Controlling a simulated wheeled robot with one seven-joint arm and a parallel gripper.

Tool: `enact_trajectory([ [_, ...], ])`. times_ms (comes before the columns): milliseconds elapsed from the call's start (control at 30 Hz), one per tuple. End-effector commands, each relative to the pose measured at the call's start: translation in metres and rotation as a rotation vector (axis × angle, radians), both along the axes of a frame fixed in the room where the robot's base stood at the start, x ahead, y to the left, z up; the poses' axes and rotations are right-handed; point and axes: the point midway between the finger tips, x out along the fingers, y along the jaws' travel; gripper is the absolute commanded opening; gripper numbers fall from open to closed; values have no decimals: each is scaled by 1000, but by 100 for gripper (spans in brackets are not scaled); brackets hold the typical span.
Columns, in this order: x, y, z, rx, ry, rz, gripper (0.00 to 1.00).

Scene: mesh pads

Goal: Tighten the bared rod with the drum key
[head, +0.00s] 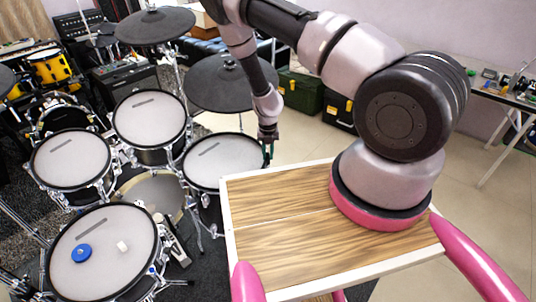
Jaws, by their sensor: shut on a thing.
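My gripper (268,141) hangs at the right rim of the right-hand mesh pad (222,161), pointing down. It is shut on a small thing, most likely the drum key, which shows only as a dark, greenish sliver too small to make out. I cannot tell whether it touches the rim or a rod. The bared rod is not clear in this view; the gripper may hide it. On the nearest pad (102,250) lie a blue disc (81,253) and a small white block (123,246).
Two more pads (70,158) (149,117) and dark cymbals (154,25) (232,82) on stands crowd the left and back. A wood-topped table (270,247) under my arm lies close to the right-hand pad. Green and black cases (300,92) stand behind.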

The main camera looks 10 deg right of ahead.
Motion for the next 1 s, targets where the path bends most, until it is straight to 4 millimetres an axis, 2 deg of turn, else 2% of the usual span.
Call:
enact_trajectory([
  [167,0,1,0,2,0,30,0],
  [300,0,1,0,1,0,177,0],
  [467,1,1,4,0,-1,172,0],
  [767,1,1,29,1,-1,171,0],
  [1000,0,1,30,0,0,170,0],
])
